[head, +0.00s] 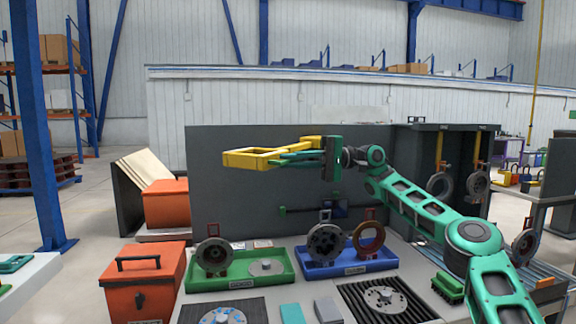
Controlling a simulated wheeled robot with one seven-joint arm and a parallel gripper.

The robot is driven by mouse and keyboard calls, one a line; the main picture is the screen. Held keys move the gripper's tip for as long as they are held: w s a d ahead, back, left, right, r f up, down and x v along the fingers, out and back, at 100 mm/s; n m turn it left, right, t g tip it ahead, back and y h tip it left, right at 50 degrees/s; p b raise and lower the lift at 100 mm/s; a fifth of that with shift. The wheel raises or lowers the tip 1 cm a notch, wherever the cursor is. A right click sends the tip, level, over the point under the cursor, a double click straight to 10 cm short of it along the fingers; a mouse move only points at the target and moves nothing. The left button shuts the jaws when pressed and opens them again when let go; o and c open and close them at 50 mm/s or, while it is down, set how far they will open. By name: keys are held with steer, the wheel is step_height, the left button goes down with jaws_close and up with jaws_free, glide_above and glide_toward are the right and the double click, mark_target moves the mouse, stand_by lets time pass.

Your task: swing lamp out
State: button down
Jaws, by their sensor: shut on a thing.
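A yellow open rectangular frame (240,160) is in front of the upper part of the dark back panel. It lies roughly level, with its long side pointing left; I take it for the lamp, but its shape does not make this certain. My gripper (285,160), with green fingers pointing left, is shut on the yellow frame near its right part. The contact itself is partly hidden. My green arm reaches in from the lower right. The mount of the frame does not show clearly.
Below are a green tray (205,282) and a blue tray (318,270) holding round metal parts. An orange box (140,285) stands left, near a second orange box (166,203). The dark back panel (225,195) stands close behind my gripper. Hanging parts (440,184) are at right.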

steer(key=c, duration=1.8)
jaws_free()
steer(key=shift+w+d+f, duration=0.15)
steer(key=shift+d+f, duration=0.15)
steer(key=shift+d, duration=0.05)
steer(key=shift+c, duration=0.2)
steer(key=shift+a+r, duration=0.15)
steer(key=shift+a, duration=0.05)
steer(key=shift+d, duration=0.1)
steer(key=v, duration=1)
steer(key=shift+w+d, duration=0.15)
steer(key=shift+d, duration=0.2)
